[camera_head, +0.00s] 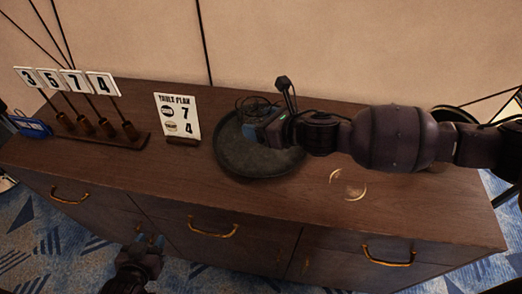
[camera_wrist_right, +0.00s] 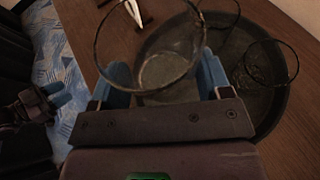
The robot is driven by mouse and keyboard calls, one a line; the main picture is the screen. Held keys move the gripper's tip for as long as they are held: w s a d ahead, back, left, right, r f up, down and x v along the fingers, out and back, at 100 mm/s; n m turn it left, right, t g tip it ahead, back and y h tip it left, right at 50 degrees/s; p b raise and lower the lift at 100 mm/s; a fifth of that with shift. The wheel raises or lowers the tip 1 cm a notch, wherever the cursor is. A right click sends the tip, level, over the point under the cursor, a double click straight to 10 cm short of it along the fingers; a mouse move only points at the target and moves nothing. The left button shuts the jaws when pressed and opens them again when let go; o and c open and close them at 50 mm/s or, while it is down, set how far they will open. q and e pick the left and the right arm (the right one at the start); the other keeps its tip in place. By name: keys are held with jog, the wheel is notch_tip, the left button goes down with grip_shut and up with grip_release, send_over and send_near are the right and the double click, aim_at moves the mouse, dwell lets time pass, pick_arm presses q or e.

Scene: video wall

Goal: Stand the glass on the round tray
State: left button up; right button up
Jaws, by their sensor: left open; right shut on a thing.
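The round dark tray (camera_head: 258,168) lies on the wooden cabinet top; its rim and surface also show in the right wrist view (camera_wrist_right: 273,118). My right gripper (camera_head: 254,130) reaches in from the right over the tray. In the right wrist view it is shut on a clear glass (camera_wrist_right: 152,68), upright between its blue fingers, over the tray's area. I cannot tell whether its base touches the tray. Two other clear glasses (camera_wrist_right: 270,64) (camera_wrist_right: 220,14) stand at the tray's far side in that view. My left gripper (camera_head: 150,243) is open and empty, low in front of the cabinet.
A wooden rack (camera_head: 100,128) with number cards and a blue object (camera_head: 32,128) are further left. A pale ring mark (camera_head: 348,184) is on the cabinet top right of the tray. The front-left top is clear.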

notch_tip(320, 180, down, 11)
jog(key=shift+r+b, duration=0.1)
jog(key=shift+b, duration=0.6)
jog(key=shift+f, duration=0.25)
jog(key=o, duration=1.1)
jog(key=shift+d+r, duration=0.1)
jog(key=shift+r, duration=0.1)
jog(key=p+v, duration=0.1)
jog(key=v, duration=1)
jog(key=shift+s+d+r, duration=0.1)
jog(key=shift+s+d, duration=0.2)
